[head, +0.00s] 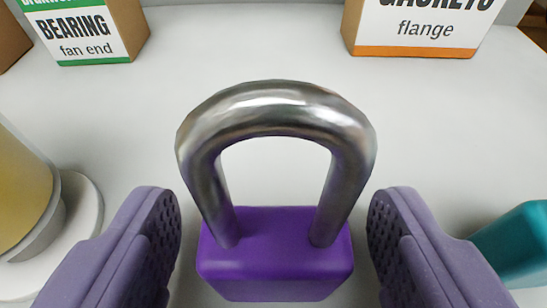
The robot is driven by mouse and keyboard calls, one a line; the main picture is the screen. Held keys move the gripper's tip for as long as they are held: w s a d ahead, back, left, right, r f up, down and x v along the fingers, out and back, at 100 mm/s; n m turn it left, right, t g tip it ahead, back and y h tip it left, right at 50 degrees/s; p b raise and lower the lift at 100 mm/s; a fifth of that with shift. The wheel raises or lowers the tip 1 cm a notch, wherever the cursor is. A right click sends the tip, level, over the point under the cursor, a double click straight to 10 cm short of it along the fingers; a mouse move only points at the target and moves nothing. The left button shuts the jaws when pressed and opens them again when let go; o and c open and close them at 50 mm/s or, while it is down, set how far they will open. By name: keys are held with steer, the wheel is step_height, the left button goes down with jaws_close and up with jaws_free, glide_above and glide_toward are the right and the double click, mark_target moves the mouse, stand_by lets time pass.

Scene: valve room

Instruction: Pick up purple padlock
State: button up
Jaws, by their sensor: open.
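The purple padlock (275,258) stands upright on a pale grey surface, in the lower middle of the head view. Its thick silver shackle (275,95) arches up from the body. My gripper (273,245) is open, with one finger pad on the left of the padlock and the other on the right. A narrow gap shows between each pad and the purple body. The bottom of the padlock lies close to the picture's lower edge.
A bearing box (80,30) stands at the back left and a gaskets box (425,25) at the back right. A yellowish round object (20,195) with a white base is at left. A teal object (515,245) is at right. The surface behind the padlock is clear.

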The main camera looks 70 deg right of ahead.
steer(key=shift+x, duration=0.95)
steer(key=c, duration=1)
